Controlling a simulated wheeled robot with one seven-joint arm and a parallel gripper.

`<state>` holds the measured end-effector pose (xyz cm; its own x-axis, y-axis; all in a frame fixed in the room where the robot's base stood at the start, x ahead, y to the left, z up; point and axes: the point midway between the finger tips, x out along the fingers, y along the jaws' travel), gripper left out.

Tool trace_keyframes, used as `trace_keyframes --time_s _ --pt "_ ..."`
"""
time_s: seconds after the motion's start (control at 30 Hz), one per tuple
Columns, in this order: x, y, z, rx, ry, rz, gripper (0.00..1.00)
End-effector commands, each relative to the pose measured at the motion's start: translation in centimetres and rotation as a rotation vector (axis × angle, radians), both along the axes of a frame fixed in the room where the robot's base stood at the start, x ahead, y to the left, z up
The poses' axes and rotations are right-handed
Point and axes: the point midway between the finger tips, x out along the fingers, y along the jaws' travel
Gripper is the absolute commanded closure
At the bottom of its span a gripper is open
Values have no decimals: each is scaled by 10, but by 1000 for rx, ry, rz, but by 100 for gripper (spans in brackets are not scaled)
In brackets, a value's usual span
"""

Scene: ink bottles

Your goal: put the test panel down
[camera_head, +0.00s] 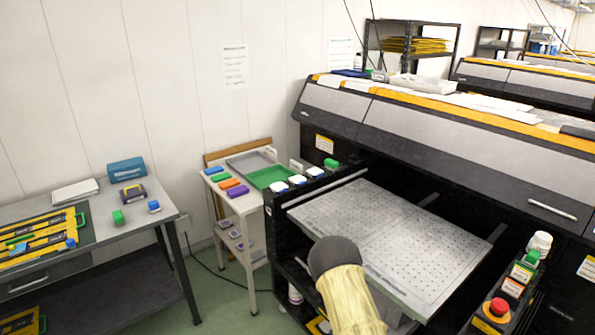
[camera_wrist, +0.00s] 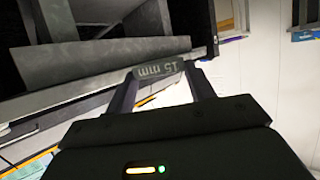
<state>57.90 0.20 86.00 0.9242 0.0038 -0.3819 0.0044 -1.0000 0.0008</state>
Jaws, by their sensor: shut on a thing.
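The large printer (camera_head: 440,120) stands behind the bed. A side cart holds a green tray (camera_head: 270,177). The left table (camera_head: 150,208) has free room at its front right.

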Motion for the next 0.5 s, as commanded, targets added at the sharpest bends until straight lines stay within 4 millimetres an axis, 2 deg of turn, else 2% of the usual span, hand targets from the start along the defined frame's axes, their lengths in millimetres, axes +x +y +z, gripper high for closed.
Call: trace_keyframes --time_s 0.03,0.17,0.5 --pt "0 -1 -14 1 1 -3 72" --pt "0 -1 -25 1 1 -4 72" --pt "0 -1 -27 0 0 -4 72"
